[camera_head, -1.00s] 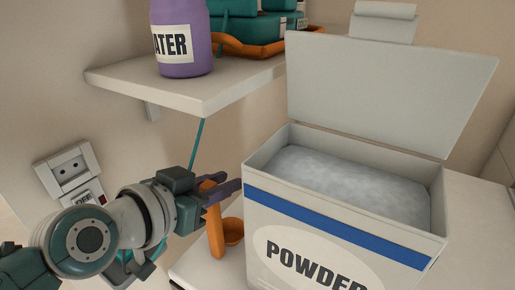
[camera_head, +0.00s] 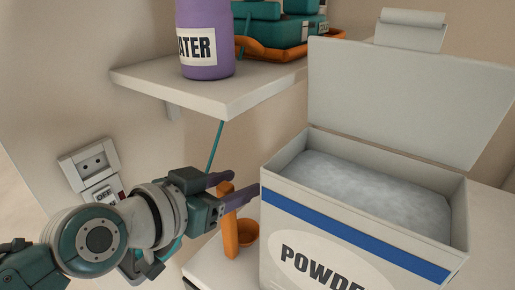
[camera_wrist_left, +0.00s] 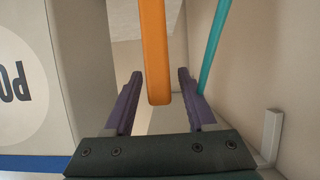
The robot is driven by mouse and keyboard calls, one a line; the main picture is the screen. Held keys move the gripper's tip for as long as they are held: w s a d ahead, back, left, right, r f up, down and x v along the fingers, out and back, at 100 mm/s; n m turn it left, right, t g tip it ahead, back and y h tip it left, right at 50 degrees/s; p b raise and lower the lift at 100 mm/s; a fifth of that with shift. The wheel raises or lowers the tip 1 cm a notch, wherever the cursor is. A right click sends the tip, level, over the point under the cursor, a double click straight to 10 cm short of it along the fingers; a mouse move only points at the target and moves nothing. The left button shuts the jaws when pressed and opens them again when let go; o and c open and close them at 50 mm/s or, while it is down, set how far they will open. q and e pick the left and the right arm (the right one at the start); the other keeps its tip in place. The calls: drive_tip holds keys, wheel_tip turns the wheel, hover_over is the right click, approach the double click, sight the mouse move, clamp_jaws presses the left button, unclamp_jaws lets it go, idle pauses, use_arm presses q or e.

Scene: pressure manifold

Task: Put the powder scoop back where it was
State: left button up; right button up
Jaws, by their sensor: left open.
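The orange powder scoop (camera_head: 230,222) is upright, handle up and cup low, just left of the powder box (camera_head: 335,232). I cannot tell whether it hangs or rests on the surface below. My left gripper (camera_head: 243,184) is open, its two purple fingers spread around the top of the handle. In the left wrist view the orange handle (camera_wrist_left: 153,55) lies between the fingers of the gripper (camera_wrist_left: 157,80), with a gap on both sides. The powder box is open, its lid up, and full of pale powder. My right gripper is not in view.
A shelf (camera_head: 215,95) above the gripper holds a purple water bottle (camera_head: 205,40) and an orange tray (camera_head: 262,52) with teal cases. A teal rod or cord (camera_head: 215,145) runs below the shelf, close behind the gripper. A wall socket and switch (camera_head: 92,165) are at left.

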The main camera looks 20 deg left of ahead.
use_arm(q)
drive_tip(key=s+a+n+g+y+p, duration=0.1)
drive_tip(key=s+g, duration=0.3)
drive_tip(key=s, duration=0.9)
drive_tip(key=s+a+r+n+g+y, duration=0.1)
drive_tip(key=s+a+g+y, duration=0.2)
drive_tip(key=s, duration=0.9)
drive_tip(key=shift+s+a+r+g+p, duration=0.2)
drive_tip(key=shift+s+a+g+p, duration=0.3)
drive_tip(key=shift+g, duration=0.6)
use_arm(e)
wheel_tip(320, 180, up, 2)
use_arm(q)
drive_tip(key=shift+w+a, duration=0.1)
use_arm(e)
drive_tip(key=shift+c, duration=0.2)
